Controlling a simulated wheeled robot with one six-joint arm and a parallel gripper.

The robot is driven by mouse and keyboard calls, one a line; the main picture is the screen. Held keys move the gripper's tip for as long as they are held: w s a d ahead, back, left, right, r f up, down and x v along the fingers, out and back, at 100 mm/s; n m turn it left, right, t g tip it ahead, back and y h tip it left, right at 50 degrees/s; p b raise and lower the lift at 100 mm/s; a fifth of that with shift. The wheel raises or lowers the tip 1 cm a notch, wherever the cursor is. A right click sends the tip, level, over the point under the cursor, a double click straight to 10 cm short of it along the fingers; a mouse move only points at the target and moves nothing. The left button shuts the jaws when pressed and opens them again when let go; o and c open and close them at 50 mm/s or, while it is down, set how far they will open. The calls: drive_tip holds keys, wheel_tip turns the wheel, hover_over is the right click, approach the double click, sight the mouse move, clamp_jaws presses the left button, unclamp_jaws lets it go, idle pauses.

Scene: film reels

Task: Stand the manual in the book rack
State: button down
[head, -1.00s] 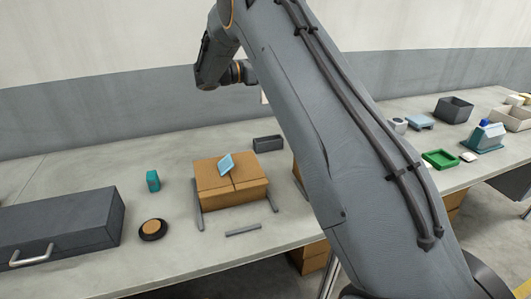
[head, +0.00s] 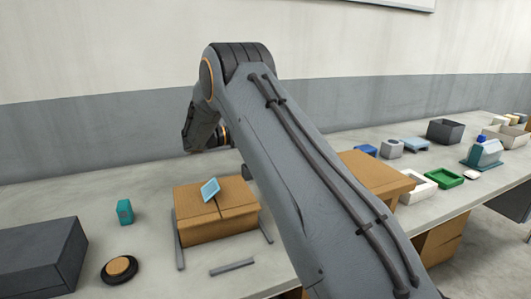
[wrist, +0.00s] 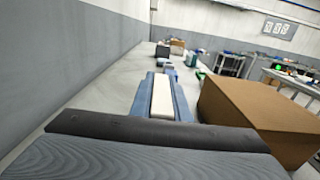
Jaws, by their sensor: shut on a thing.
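In the wrist view two blue-grey fingers of my gripper (wrist: 164,82) reach forward, shut on a pale slab (wrist: 161,100) that looks like the manual. Its far end lies near the fingertips. The ribbed gripper body fills the bottom of that view. In the head view my arm hides the fingers and the slab. I cannot clearly make out the book rack; a small blue object (head: 366,151) behind the large brown box may be it, but it is too small to tell.
The large brown box (wrist: 262,112) stands close on my gripper's right, also in the head view (head: 372,172). The wall (wrist: 60,60) runs along the left. A smaller carton (head: 215,222), a teal block (head: 124,211) and a green tray (head: 448,177) stand on the table.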

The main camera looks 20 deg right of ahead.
drive_tip(key=shift+f+p, duration=0.4)
drive_tip(key=shift+f, duration=2.35)
drive_tip(key=shift+f, duration=0.1)
drive_tip(key=c, duration=1.7)
unclamp_jaws()
drive_tip(key=shift+a, duration=0.25)
drive_tip(key=a+b, duration=0.3)
drive_tip(key=a, duration=0.8)
drive_tip(key=shift+a, duration=0.25)
